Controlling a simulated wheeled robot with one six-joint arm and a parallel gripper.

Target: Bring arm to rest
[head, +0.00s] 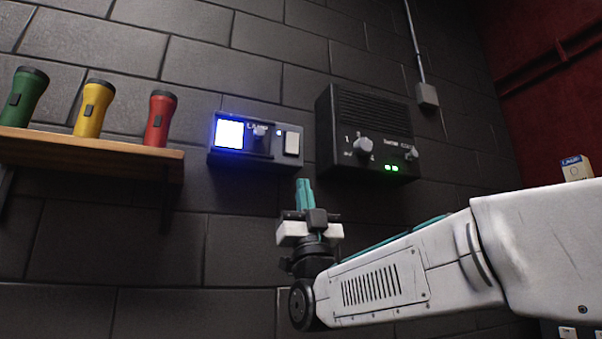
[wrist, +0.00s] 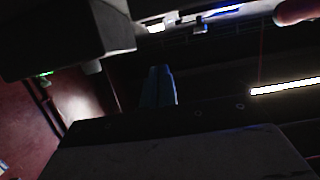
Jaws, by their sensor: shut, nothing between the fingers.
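My gripper (head: 304,194) is in the middle of the head view, its teal fingers together and pointing up, with nothing between them. It appears just below the wall units in the picture; I cannot tell how far it stands from the wall. The closed fingers also show in the wrist view (wrist: 158,87), dark and blurred. My white arm reaches in from the right of the head view.
A lamp panel (head: 213,157) with a glowing square and a white switch (head: 292,143) is on the dark brick wall. Right of it is a black box (head: 355,105) with knobs and green lights. A wooden shelf (head: 90,148) holds green (head: 22,100), yellow (head: 92,109) and red (head: 159,118) flashlights.

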